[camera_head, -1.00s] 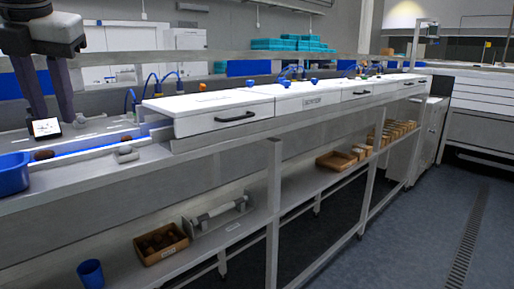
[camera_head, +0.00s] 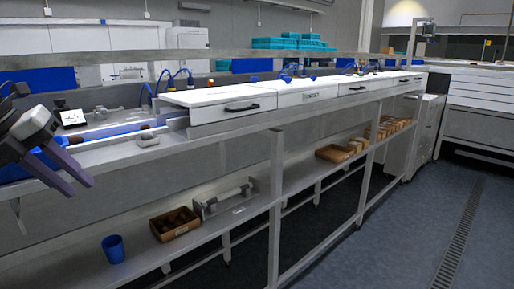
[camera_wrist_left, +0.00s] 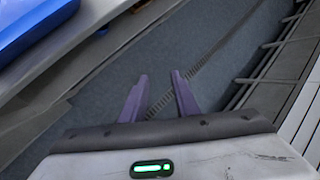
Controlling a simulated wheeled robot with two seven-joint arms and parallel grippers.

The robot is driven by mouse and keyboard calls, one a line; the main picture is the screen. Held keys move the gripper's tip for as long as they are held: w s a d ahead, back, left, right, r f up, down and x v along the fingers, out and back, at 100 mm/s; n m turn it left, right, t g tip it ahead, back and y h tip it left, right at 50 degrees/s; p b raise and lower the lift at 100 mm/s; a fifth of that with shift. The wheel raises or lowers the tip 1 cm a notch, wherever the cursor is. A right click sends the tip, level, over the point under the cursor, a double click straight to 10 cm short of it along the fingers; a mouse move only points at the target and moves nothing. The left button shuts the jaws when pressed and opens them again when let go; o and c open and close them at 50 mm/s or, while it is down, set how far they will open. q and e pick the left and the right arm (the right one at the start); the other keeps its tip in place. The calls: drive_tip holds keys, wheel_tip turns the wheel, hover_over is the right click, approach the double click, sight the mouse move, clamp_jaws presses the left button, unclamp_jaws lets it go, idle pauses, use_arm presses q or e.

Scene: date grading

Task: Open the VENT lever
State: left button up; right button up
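I cannot make out a lever marked VENT in either view. White cabinet units (camera_head: 222,97) with black handles stand along the bench, and their small labels are too small to read. Small blue knobs (camera_head: 253,79) sit on top of them. My left gripper (camera_head: 80,189) is at the left of the head view, in front of the bench's front edge and well away from the cabinets. In the left wrist view its two purple fingers (camera_wrist_left: 159,75) are apart with nothing between them, above the floor. My right gripper is not in view.
A blue bin (camera_head: 14,172) sits on the bench behind my left gripper; a blue bin edge also shows in the wrist view (camera_wrist_left: 35,22). The lower shelf holds a blue cup (camera_head: 113,249) and a box of dark items (camera_head: 174,223). The floor (camera_head: 400,235) at right is clear.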

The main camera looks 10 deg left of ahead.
use_arm(q)
drive_tip(key=s+d+f+n+t, duration=0.1)
drive_tip(key=s+f+n+t, duration=0.15)
drive_tip(key=f+n, duration=0.6)
drive_tip(key=s+d+f+n+t+h, duration=0.1)
drive_tip(key=s+f+n+t, duration=0.15)
drive_tip(key=f, duration=1.15)
drive_tip(key=s+d+f+n+t, duration=0.15)
drive_tip(key=f+n+t, duration=0.35)
drive_tip(key=f, duration=0.6)
drive_tip(key=s+d+f+n+g+y, duration=0.2)
drive_tip(key=s+d+f+n+g, duration=0.3)
drive_tip(key=s+d+f+n, duration=0.7)
drive_tip(key=s+d+f, duration=0.1)
drive_tip(key=d+f, duration=0.3)
drive_tip(key=d, duration=0.1)
drive_tip(key=shift+y, duration=0.3)
drive_tip(key=shift+n+g, duration=0.7)
drive_tip(key=shift+n, duration=0.1)
drive_tip(key=s+d, duration=0.1)
drive_tip(key=d, duration=0.3)
drive_tip(key=s+d+f, duration=0.1)
drive_tip(key=d, duration=0.1)
drive_tip(key=shift+s, duration=0.3)
drive_tip(key=c, duration=0.4)
drive_tip(key=shift+s+d, duration=0.1)
drive_tip(key=shift+d, duration=0.05)
clamp_jaws()
